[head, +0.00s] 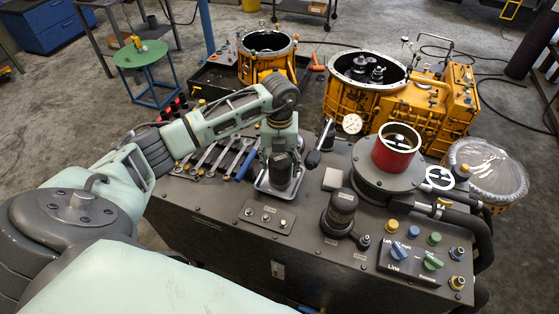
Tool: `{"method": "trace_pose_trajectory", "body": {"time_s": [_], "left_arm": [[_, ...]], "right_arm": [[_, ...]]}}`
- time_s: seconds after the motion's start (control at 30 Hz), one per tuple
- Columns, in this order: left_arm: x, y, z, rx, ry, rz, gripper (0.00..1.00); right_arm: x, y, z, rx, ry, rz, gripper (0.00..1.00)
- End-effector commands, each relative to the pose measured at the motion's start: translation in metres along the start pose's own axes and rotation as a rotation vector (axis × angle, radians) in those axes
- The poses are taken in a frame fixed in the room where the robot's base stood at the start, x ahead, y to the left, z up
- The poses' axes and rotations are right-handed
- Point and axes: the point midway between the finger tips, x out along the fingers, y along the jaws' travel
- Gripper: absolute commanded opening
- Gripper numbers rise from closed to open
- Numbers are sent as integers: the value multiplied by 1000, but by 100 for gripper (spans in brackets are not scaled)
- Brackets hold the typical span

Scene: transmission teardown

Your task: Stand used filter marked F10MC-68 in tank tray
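My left gripper (281,150) points down over a shallow metal tray (262,187) on the dark tank top. A dark cylinder (283,172) with a pale mark stands in this tray, directly below the gripper. The gripper's fingers are hard to make out against it, so I cannot tell whether they are closed on it. The mark is too small to read. A red cylinder (391,156) with a pale ring on top stands upright in the round dark housing (374,184) to the right. My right gripper is out of view.
Several wrenches (212,158) lie left of the tray. A switch plate (267,217), a black capped unit (338,215) and a knob panel (411,263) occupy the tank top. Orange transmission housings (350,104) and a film-covered round drum (486,168) stand beyond. A green stool (141,54) is far left.

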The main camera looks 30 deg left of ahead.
Motion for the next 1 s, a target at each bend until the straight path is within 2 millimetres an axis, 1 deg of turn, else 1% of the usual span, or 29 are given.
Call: {"method": "trace_pose_trajectory", "body": {"time_s": [0.07,0.23,0.37,0.43,0.5,0.57,0.9,1.0], "left_arm": [[0,0,0,0,0,0,68],[0,0,0,0,0,0,68],[-1,0,0,0,0,0,68],[-5,0,0,0,0,0,68],[-9,0,1,0,-2,-1,68],[-18,0,1,0,-3,-2,68],[-90,0,2,-1,-5,-3,68],[-106,0,1,0,-3,-2,68]], "right_arm": [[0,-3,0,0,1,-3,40],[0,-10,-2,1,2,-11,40],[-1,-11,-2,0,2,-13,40],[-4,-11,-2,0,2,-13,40],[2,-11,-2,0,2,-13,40],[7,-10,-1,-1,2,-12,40],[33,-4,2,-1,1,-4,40],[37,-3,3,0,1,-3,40]]}}
